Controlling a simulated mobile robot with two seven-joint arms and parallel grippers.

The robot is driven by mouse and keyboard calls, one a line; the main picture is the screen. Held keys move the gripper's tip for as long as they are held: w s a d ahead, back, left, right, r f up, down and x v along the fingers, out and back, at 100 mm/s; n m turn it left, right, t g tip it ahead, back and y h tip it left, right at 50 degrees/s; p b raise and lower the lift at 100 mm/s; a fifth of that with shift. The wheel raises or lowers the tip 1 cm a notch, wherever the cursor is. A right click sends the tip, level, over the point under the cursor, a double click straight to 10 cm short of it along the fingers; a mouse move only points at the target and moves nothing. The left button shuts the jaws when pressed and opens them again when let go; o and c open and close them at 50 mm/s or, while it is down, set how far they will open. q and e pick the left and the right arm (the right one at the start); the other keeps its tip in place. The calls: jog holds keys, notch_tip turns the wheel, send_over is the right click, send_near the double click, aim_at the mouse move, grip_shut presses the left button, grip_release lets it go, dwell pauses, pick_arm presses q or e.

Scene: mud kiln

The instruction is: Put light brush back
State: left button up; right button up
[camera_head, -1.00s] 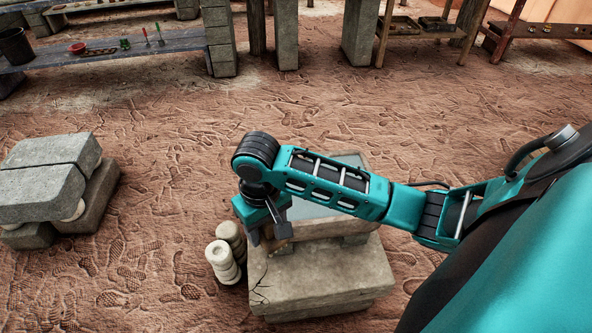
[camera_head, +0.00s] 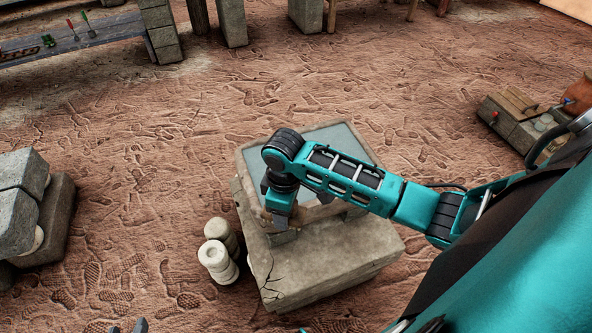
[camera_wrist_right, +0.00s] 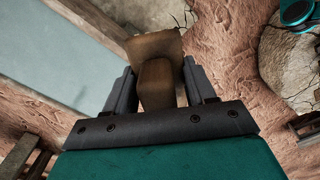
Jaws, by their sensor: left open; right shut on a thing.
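My right gripper (camera_head: 281,228) is at the front left of the stone block stand, beside a grey-blue-topped tray. In the right wrist view its two fingers (camera_wrist_right: 158,88) are shut on a brown wooden brush (camera_wrist_right: 157,75). The wider end of the brush points away from the palm. In the head view only a small brown part of it shows by the fingers, and the arm hides the rest. My left gripper (camera_head: 129,327) is open at the bottom edge, with only its dark fingertips showing.
A cracked stone slab (camera_head: 335,262) carries the tray (camera_head: 335,135). Pale round stacked pieces (camera_head: 217,259) stand left of it. Grey blocks (camera_head: 22,180) are at the left edge. A low bench with small items (camera_head: 525,120) is at the right. The floor between is open.

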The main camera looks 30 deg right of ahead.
jog(key=f+n+b, duration=0.2)
jog(key=f+b, duration=0.1)
jog(key=f, duration=0.5)
jog(key=d+f+n+b, duration=0.1)
jog(key=f+b, duration=0.3)
jog(key=f, duration=0.5)
jog(key=s+d+f+n+b, duration=0.1)
jog(key=f+n+b, duration=0.3)
jog(key=f, duration=0.5)
jog(key=shift+s+d+f, duration=0.1)
jog(key=shift+d+f, duration=0.1)
jog(key=shift+f+b, duration=0.3)
jog(key=shift+f, duration=0.25)
notch_tip(320, 180, down, 3)
jog(key=shift+r+b, duration=0.1)
jog(key=shift+b, duration=0.75)
jog(key=shift+f, duration=0.4)
jog(key=shift+f+b, duration=0.2)
jog(key=shift+b, duration=0.1)
jog(key=o, duration=0.9)
pick_arm(q)
notch_tip(320, 180, down, 10)
jog(key=w+d, duration=0.1)
jog(key=d, duration=0.1)
jog(key=shift+w+d+h, duration=0.2)
jog(key=shift+d+h, duration=0.1)
jog(key=shift+h, duration=0.1)
